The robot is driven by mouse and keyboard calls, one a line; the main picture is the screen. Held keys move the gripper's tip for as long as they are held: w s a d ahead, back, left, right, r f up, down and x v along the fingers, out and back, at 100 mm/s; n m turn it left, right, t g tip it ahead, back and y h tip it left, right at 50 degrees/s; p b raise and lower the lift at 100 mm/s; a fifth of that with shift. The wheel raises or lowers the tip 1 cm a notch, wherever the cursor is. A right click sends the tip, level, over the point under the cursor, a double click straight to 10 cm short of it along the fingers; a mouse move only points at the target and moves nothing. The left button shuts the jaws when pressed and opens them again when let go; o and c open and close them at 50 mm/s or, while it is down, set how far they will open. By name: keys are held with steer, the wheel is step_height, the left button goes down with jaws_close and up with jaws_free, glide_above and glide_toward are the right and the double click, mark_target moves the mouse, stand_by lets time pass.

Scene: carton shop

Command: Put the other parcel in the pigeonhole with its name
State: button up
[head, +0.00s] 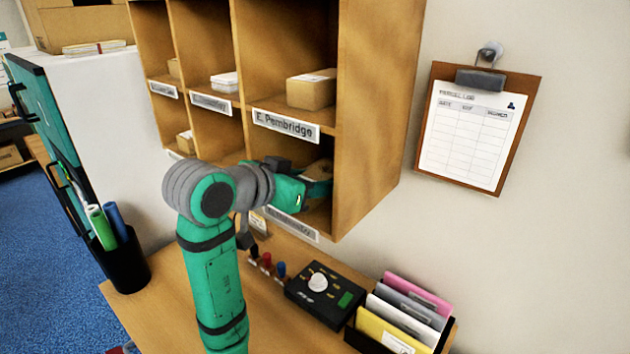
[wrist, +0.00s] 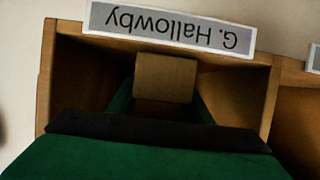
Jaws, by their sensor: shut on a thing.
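My gripper (head: 312,184) reaches into the lower right pigeonhole of the wooden rack. It is shut on a brown parcel (head: 319,168), which is partly hidden by the fingers in the head view. In the wrist view the parcel (wrist: 166,78) sits between the green fingers of my gripper (wrist: 163,98), inside the pigeonhole. That pigeonhole's label (wrist: 168,28) reads "G. Hallowby", upside down in the wrist view. No name is visible on the held parcel. Another brown parcel (head: 311,91) lies in the pigeonhole above, labelled "E. Pembridge" (head: 285,126).
The rack's right side panel (head: 375,110) stands close to my gripper. Below are a black control box (head: 325,290) and a folder holder (head: 405,315) on the desk. A black pen cup (head: 120,262) stands at left. A clipboard (head: 475,130) hangs on the wall.

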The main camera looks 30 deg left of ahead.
steer(key=shift+f, duration=0.1)
steer(key=o, duration=1.2)
steer(key=shift+r, duration=0.2)
steer(key=v, duration=1.2)
steer(key=shift+s, duration=0.1)
